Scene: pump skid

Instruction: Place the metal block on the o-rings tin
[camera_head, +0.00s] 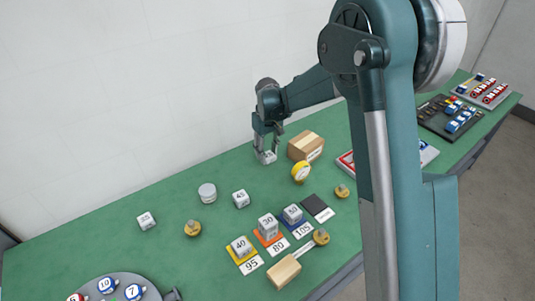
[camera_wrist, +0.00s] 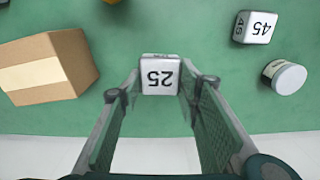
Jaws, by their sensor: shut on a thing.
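A pale metal block marked 25 (camera_wrist: 160,75) sits between the fingertips of my gripper (camera_wrist: 158,88) in the wrist view. In the head view my gripper (camera_head: 265,148) points down at the back of the green table, shut on this block (camera_head: 267,157). I cannot tell whether the block touches the table. A round grey tin with a pale lid (camera_head: 207,193) stands on the table, left of my gripper and nearer the front. It also shows at the right of the wrist view (camera_wrist: 285,77). Its top looks bare; its label is too small to read.
A cardboard box (camera_head: 306,146) and a yellow round object (camera_head: 301,172) stand right of my gripper. A block marked 45 (camera_head: 241,199) is close to the tin's right. A block marked 35 (camera_head: 146,221) and a brass piece (camera_head: 192,228) are also near. Numbered blocks on coloured pads stand in front.

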